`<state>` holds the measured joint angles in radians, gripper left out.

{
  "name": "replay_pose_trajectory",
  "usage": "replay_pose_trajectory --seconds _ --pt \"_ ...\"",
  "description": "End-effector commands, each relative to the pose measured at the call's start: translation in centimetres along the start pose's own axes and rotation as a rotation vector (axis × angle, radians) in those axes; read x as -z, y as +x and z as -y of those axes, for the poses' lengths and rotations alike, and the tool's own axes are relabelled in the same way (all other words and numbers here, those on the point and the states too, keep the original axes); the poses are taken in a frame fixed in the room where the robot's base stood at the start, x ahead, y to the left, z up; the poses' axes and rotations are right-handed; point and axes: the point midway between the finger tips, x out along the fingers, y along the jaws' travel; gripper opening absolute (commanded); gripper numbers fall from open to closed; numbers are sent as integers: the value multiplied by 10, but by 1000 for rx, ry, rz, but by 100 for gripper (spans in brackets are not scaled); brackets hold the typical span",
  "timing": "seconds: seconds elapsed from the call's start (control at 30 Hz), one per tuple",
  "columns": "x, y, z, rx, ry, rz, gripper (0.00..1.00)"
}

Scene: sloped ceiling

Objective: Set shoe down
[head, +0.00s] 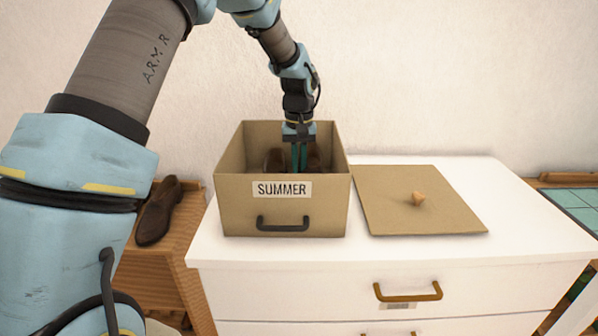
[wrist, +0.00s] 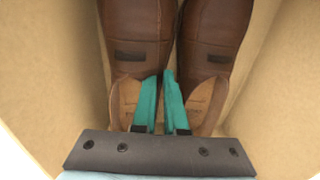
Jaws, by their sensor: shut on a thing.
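Two brown shoes lie side by side in the open cardboard box marked SUMMER (head: 236,208): a left one (wrist: 133,30) and a right one (wrist: 213,30) in the wrist view. In the head view only parts of the left shoe (head: 273,160) and right shoe (head: 315,160) show above the front wall. My gripper (head: 299,168) points down inside the box. Its teal fingers (wrist: 160,76) are close together at the heel end, shut on the inner side of the left shoe. The shoes' undersides are hidden.
The box stands on a white dresser (head: 395,262). Its lid (head: 390,190), with a small knob, lies to the right. Another brown shoe (head: 157,212) is on a wooden surface (head: 155,262) at left. The box walls stand close around my gripper. The dresser's right end is clear.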

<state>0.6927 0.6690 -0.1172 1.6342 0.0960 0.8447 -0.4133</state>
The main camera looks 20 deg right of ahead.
Motion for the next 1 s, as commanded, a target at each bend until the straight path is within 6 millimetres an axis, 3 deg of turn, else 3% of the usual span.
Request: replay_pose_trajectory --seconds 0.17,0.53,0.57,0.8,1.0 --pt "0 17 0 0 0 -1 0" --pt "0 22 0 0 1 -2 0" --pt "0 22 0 0 1 -1 12" --pt "0 21 0 0 1 -1 39" --pt "0 21 0 0 1 -1 40"
